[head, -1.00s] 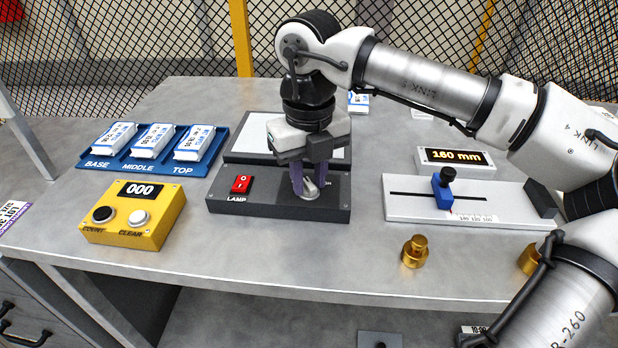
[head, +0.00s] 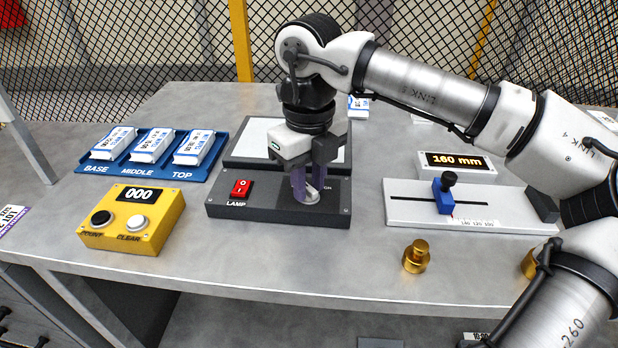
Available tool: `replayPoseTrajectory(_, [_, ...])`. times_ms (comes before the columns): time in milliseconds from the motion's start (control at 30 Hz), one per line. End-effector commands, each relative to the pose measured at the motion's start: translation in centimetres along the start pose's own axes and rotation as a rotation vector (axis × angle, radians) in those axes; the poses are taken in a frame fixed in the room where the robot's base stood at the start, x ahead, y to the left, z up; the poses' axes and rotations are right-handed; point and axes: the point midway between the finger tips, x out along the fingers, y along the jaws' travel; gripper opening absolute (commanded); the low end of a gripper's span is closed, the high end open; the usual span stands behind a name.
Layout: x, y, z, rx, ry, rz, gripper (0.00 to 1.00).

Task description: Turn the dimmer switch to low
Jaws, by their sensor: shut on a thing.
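The dimmer switch (head: 309,196) is a light grey round knob on the right part of a dark lamp box (head: 270,208). My gripper (head: 307,188) points down over it, with its purple fingers shut on the knob from both sides. The fingers hide much of the knob and most of the lettering around it, so I cannot read its setting. A red rocker switch (head: 241,188) marked LAMP sits on the left of the same box. A pale panel (head: 255,135) in a dark frame stands behind the box and looks unlit.
A yellow counter box (head: 130,222) reading 000 stands at the left, with a blue tray (head: 102,169) of white packets behind it. At the right are a slide gauge (head: 420,212), a 160 mm display (head: 456,163) and a brass weight (head: 416,257). The front table middle is clear.

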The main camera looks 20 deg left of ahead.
Motion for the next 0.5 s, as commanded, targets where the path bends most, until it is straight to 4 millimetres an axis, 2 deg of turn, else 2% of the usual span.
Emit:
replayPoseTrajectory(33, [-0.12, -0.05, 0.08, 0.001, -0.004, -0.001, 0.26])
replayPoseTrajectory(200, [-0.09, -0.03, 0.05, 0.001, -0.003, -0.001, 0.47])
replayPoseTrajectory(500, [-0.21, -0.02, 0.03, 0.001, -0.001, -0.001, 0.47])
